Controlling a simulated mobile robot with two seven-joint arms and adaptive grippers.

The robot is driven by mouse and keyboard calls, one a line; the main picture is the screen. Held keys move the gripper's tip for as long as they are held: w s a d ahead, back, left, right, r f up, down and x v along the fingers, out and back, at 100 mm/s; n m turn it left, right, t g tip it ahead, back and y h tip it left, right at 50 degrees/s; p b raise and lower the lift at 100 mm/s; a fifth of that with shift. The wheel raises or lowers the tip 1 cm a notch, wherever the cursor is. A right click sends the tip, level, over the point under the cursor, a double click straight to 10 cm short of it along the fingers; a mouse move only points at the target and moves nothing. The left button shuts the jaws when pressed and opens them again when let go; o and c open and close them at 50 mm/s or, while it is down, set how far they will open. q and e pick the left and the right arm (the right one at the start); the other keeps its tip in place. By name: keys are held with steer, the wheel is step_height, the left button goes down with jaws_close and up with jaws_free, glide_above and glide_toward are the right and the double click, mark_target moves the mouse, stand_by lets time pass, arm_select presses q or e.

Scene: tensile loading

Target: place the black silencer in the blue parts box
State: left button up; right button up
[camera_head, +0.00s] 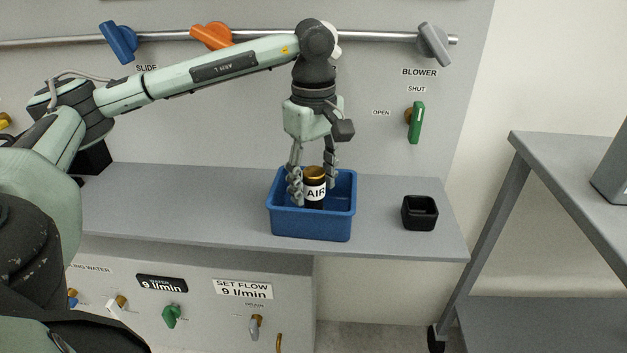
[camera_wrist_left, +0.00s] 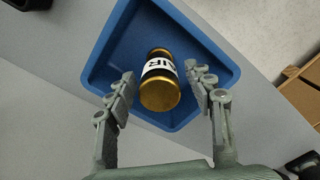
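The black silencer (camera_head: 314,186) has a white AIR label and a gold end cap. It stands roughly upright inside the blue parts box (camera_head: 310,223), and in the wrist view the silencer (camera_wrist_left: 160,82) also shows within the walls of the box (camera_wrist_left: 103,62). My left gripper (camera_head: 313,190) points down into the box, one finger on each side of the silencer. In the wrist view the left gripper (camera_wrist_left: 158,85) is open, with narrow blue gaps between fingers and silencer. The silencer's lower end is hidden by the box's front wall. My right gripper is not in view.
A small black open container (camera_head: 420,213) stands on the grey shelf (camera_head: 385,190) right of the box, with free shelf between them. Behind are a rail with coloured handles and a green blower valve (camera_head: 416,122). A grey cart (camera_head: 575,170) stands at right.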

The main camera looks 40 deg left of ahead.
mark_target(314, 171)
arm_select(q)
steer(key=shift+r, duration=0.1)
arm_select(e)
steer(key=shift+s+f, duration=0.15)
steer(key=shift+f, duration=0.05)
arm_select(q)
steer(key=shift+r, duration=0.15)
step_height(314, 171, up, 3)
steer(key=shift+f, duration=0.2)
step_height(314, 171, up, 6)
steer(key=shift+w+f+p, duration=0.1)
steer(key=shift+p, duration=0.25)
step_height(314, 171, up, 3)
steer(key=shift+r+p, duration=0.1)
steer(key=shift+p, duration=0.5)
steer(key=shift+r, duration=0.1)
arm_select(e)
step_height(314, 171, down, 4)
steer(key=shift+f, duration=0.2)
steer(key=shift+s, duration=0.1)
